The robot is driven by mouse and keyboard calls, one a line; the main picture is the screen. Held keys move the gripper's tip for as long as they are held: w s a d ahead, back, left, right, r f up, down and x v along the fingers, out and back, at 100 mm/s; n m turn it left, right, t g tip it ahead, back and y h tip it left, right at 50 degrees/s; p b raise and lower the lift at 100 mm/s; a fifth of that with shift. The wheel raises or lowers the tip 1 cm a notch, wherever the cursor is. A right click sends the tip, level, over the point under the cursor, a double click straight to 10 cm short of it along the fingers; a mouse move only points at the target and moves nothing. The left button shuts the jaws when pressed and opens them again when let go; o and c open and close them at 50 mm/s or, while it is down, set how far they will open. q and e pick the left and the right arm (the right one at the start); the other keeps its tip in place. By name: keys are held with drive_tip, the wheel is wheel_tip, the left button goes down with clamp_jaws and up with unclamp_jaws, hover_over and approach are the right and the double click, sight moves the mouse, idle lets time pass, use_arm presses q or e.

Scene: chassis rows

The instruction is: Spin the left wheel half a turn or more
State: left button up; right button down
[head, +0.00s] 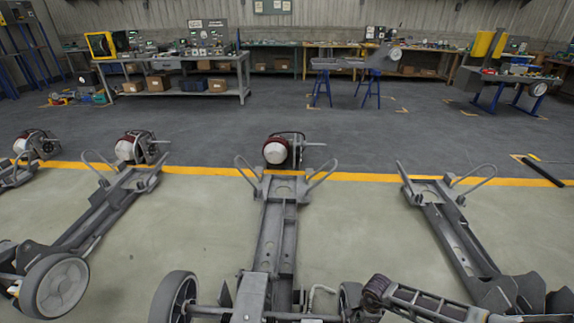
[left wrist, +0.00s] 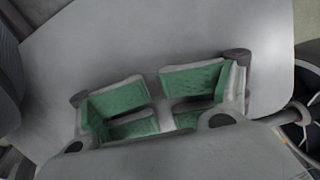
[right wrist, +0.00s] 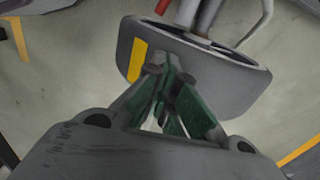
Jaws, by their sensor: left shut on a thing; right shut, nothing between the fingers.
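The middle chassis (head: 277,227) has one wheel (head: 175,297) on its left and another wheel (head: 350,298) on its right, partly cut off by the head view's lower edge. My right gripper (right wrist: 165,90) is shut and empty. Its green fingertips are at the tread of a grey wheel (right wrist: 225,80) with a yellow mark (right wrist: 138,60); I cannot tell if they touch. My left gripper (left wrist: 160,105) shows only in its wrist view, shut on a grey part, largely hidden between its green pads. A grey surface (left wrist: 200,40) fills the background there.
Other chassis stand left (head: 85,225) and right (head: 450,230). A dark-spoked wheel (left wrist: 305,125) shows at the left wrist view's right edge. Pale floor (head: 365,235) is clear between the chassis; workbenches (head: 180,82) line the back.

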use_arm(q)
wheel_tip(320, 180, up, 2)
drive_tip(key=shift+w+d+r+p, duration=0.15)
drive_tip(key=shift+p, duration=0.9)
use_arm(e)
drive_tip(key=s, duration=0.1)
drive_tip(key=s+d, duration=0.1)
drive_tip(key=s, duration=0.1)
use_arm(q)
drive_tip(key=shift+r+p, duration=0.7)
use_arm(e)
drive_tip(key=shift+s+a+r, duration=0.1)
drive_tip(key=shift+s+a, duration=0.05)
drive_tip(key=shift+s, duration=0.5)
drive_tip(key=shift+s+a, duration=0.1)
drive_tip(key=shift+s, duration=0.5)
use_arm(q)
drive_tip(key=shift+s+r, duration=0.15)
drive_tip(key=shift+s, duration=0.05)
use_arm(e)
drive_tip(key=shift+s+a, duration=0.1)
drive_tip(key=shift+s, duration=0.3)
use_arm(q)
drive_tip(key=shift+r, duration=0.1)
use_arm(e)
drive_tip(key=shift+r, duration=0.1)
